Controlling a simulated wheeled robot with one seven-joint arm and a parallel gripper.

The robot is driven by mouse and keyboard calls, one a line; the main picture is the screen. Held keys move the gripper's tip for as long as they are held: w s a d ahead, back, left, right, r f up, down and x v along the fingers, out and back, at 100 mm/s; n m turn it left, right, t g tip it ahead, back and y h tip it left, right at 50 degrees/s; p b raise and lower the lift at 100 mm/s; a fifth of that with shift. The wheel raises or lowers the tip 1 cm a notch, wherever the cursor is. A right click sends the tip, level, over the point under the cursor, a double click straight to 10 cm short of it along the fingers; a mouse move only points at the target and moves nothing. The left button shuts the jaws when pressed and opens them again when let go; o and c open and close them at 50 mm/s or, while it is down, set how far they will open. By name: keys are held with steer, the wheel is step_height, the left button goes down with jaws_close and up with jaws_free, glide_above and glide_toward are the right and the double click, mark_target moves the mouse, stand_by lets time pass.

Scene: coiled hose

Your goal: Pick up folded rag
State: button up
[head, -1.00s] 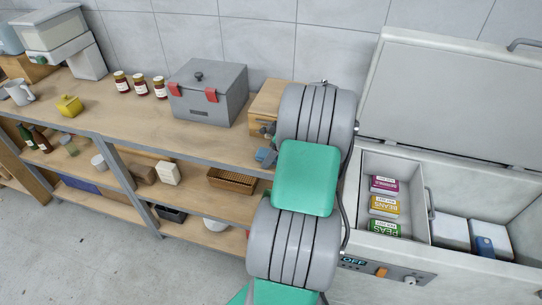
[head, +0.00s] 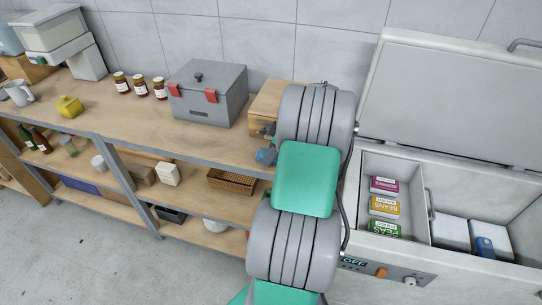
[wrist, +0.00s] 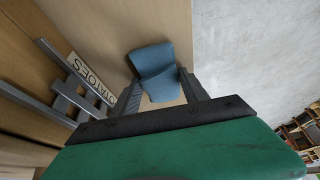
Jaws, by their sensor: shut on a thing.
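The folded rag is blue-grey and shows in the wrist view (wrist: 153,58) between the two dark fingers of my gripper (wrist: 162,88). My gripper is shut on it. In the head view a small blue part of the rag (head: 265,157) shows at the front edge of the workbench, left of my arm. My own arm covers most of the gripper in that view. The wrist view shows brown wooden surface close behind the rag; I cannot tell whether the rag touches it.
A wicker basket (head: 232,181) is on the shelf below. An open chest freezer (head: 392,249) with packets stands right of my arm.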

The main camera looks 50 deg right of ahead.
steer(key=shift+r, duration=0.4)
step_height(320, 180, up, 3)
steer(key=shift+s+f+b, duration=0.1)
steer(key=shift+b, duration=0.55)
steer(key=s+a+r+b, duration=0.2)
steer(key=s+a+r, duration=0.6)
steer(key=s+r, duration=0.1)
steer(key=shift+s+a+r, duration=0.3)
steer(key=shift+s+a, duration=0.1)
steer(key=shift+s, duration=0.5)
